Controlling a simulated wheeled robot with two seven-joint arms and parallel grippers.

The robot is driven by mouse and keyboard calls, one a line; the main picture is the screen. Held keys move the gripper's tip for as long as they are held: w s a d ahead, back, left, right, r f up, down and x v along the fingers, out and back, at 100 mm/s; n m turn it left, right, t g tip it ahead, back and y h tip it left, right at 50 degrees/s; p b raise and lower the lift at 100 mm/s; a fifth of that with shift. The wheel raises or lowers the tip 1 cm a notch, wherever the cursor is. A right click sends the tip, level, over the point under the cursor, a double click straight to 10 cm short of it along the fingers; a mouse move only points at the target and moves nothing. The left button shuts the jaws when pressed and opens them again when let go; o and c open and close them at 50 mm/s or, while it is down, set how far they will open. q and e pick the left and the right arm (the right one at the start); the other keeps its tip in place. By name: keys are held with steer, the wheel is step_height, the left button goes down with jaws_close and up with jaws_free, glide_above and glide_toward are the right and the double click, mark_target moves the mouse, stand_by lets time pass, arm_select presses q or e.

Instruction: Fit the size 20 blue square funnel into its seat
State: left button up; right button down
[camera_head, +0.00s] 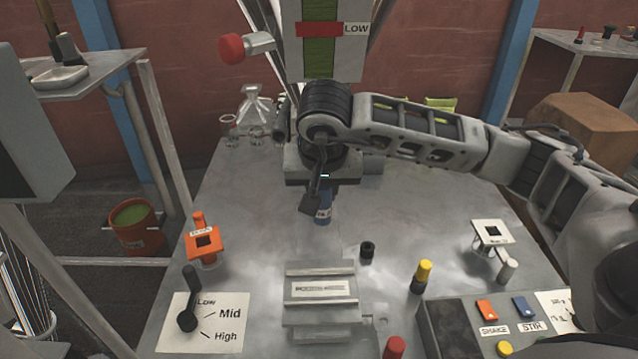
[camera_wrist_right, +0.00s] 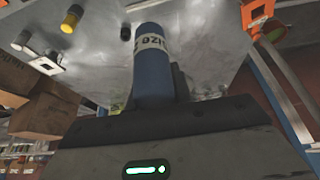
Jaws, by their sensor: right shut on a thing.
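The blue funnel (camera_head: 323,212) hangs below my right gripper (camera_head: 318,195), above the middle of the metal table. In the right wrist view the blue funnel (camera_wrist_right: 152,85) shows as a blue body with a white size label, partly unreadable. My right gripper (camera_wrist_right: 150,105) is shut on it; the hand hides the funnel's upper part. The funnel's seat cannot be made out. The filler column (camera_head: 333,45) stands behind the hand, and my arm covers its lower part. My left gripper is not in view.
An orange square-topped piece (camera_head: 203,243) stands at left and a white one (camera_head: 492,234) at right. A metal block (camera_head: 320,290), a small black cylinder (camera_head: 367,250) and a yellow-topped knob (camera_head: 422,276) stand in front. Glassware (camera_head: 255,110) is behind. Table between is clear.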

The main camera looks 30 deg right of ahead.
steer(key=shift+w+d+b, duration=0.3)
steer(key=shift+w+d, duration=0.15)
steer(key=shift+w, duration=0.35)
steer(key=shift+w+d+b, duration=0.3)
steer(key=shift+w+d, duration=0.15)
steer(key=shift+w, duration=0.35)
steer(key=shift+w+d, duration=0.15)
steer(key=shift+w+d, duration=0.45)
steer(key=shift+w, duration=0.35)
steer(key=w+d, duration=0.4)
steer(key=w, duration=0.2)
steer(key=shift+w, duration=0.4)
steer(key=c, duration=1.2)
jaws_free()
stand_by(0.3)
steer(key=shift+o, duration=0.2)
steer(key=s+a+r, duration=0.1)
steer(key=s+a, duration=0.1)
steer(key=s, duration=0.1)
steer(key=s+a+r+b, duration=0.1)
steer(key=s+a, duration=0.1)
steer(key=s, duration=0.2)
steer(key=s+a+r+b, duration=0.1)
steer(key=s+a, duration=0.1)
steer(key=s, duration=0.2)
steer(key=shift+s+a, duration=0.2)
steer(key=shift+a, duration=0.15)
